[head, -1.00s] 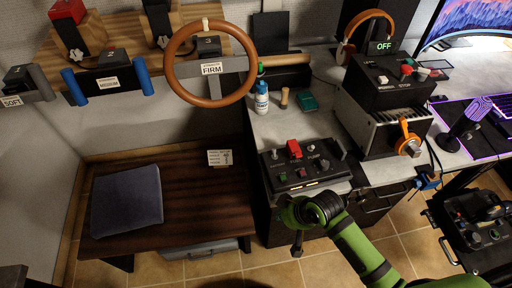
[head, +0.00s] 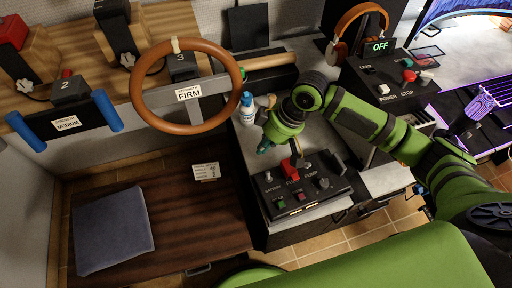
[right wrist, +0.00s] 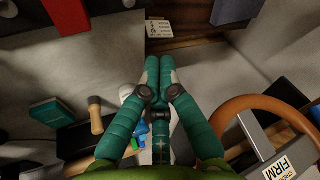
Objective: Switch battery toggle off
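The black switch panel (head: 318,198) sits on the front edge of the grey counter in the head view. It has a red guarded switch (head: 290,170), small coloured buttons and silver levers. The silver battery toggle (head: 268,177) stands at its left end above a small label that looks like "BATTERY"; its exact position is too small to tell. My right gripper (head: 265,147) hangs just behind the panel's left end, apart from the toggle. Its teal fingers (right wrist: 158,64) are together in the right wrist view, with nothing seen between them. My left gripper is not in view.
A white bottle with a blue cap (head: 246,109) stands just left of my right gripper. The steering wheel (head: 187,125) is farther left. The black box with an "OFF" display (head: 380,47) stands behind my right arm. A seat with a grey cushion (head: 113,228) is lower left.

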